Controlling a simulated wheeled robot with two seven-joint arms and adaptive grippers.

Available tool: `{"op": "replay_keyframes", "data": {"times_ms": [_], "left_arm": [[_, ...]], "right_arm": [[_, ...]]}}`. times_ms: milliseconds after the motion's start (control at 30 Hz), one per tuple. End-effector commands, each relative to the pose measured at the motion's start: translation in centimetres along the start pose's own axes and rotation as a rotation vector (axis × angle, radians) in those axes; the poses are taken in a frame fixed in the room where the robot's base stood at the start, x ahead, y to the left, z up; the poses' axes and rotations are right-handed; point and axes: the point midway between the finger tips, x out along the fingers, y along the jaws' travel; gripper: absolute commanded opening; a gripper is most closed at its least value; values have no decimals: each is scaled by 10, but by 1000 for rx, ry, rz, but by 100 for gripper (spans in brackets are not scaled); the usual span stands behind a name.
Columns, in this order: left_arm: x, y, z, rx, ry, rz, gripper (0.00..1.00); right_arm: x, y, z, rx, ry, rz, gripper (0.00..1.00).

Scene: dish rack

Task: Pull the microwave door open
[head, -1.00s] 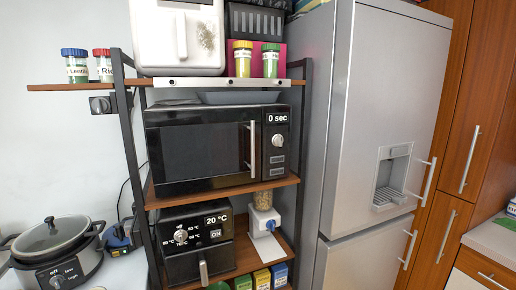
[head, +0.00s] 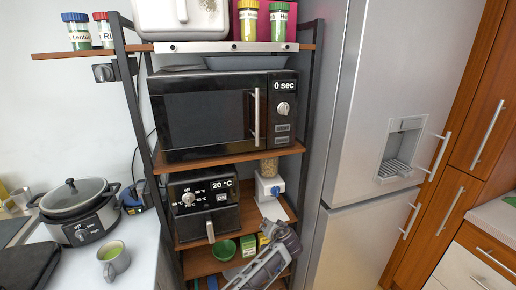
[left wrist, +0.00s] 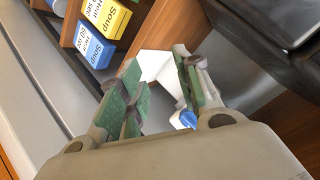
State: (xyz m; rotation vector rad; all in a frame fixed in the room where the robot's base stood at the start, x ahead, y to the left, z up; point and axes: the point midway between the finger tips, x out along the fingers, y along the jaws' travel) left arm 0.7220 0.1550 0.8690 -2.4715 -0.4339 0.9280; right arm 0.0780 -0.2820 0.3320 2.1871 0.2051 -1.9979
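The black microwave (head: 205,115) sits on the rack's middle shelf in the head view, with its door shut. Its upright silver handle (head: 255,117) is at the door's right edge, beside the panel reading "0 sec". My left gripper (head: 280,232) is below the microwave, in front of the lower shelf and apart from the handle. In the left wrist view its two green-padded fingers (left wrist: 160,92) stand apart with nothing held between them. My right gripper is in neither current view.
A black air fryer (head: 203,208) and a white dispenser (head: 269,188) stand on the shelf below. Soup boxes (left wrist: 95,45) show beside my fingers in the wrist view. The fridge (head: 385,100) stands close on the right.

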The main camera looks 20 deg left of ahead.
Motion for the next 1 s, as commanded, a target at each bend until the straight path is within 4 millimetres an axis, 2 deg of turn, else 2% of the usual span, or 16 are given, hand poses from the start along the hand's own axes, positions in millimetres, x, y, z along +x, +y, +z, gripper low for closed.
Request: {"op": "replay_keyframes", "data": {"times_ms": [33, 200, 267, 400, 500, 600, 733, 867, 1000], "left_arm": [[-16, -14, -31, -30, 34, -31, 34], [-74, -61, -115, -147, 135, -142, 34], [-98, -78, -142, -195, 171, -179, 34], [-159, -120, -196, -324, 258, -261, 34], [-206, -150, -226, -425, 318, -314, 34], [-251, -177, -248, -528, 375, -357, 34], [-296, -202, -263, -637, 429, -394, 34], [-319, -216, -268, -698, 456, -412, 34], [-325, -219, -269, -716, 463, -417, 34]], "right_arm": [[-3, -2, 3, 0, -4, -2, 40], [-7, -4, 3, 1, -6, -4, 40], [-9, -5, 1, 1, -4, -5, 40], [-12, -8, -4, 3, 3, -9, 40], [-15, -12, -8, 4, 6, -13, 40], [-18, -16, -10, 6, 8, -18, 40], [-20, -22, -11, 7, 9, -24, 40], [-21, -23, -10, 6, 8, -25, 40], [-21, -22, -8, 6, 6, -24, 40]]}}
